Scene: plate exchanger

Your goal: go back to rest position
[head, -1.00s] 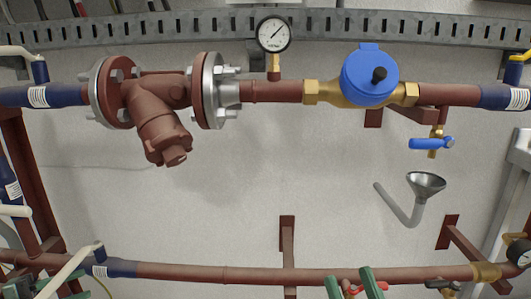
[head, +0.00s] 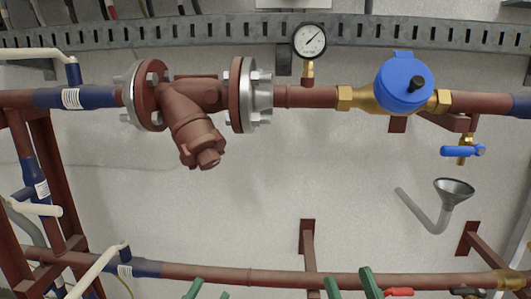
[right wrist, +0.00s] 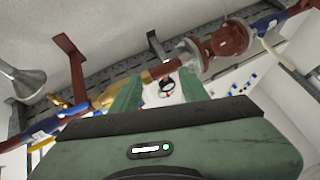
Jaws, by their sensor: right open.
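My right gripper (head: 351,285) shows at the bottom edge of the head view as two green fingertips with a gap between them. It is open, with nothing seen between the fingers. In the right wrist view its green fingers (right wrist: 158,92) stand apart, with pipework beyond them.
A lower red-brown pipe (head: 270,278) runs close to the right fingertips in the picture. Above are the upper pipe with a strainer (head: 195,120), a gauge (head: 309,41) and a blue meter (head: 404,82). A grey funnel (head: 453,190) stands at right. Bare wall fills the middle.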

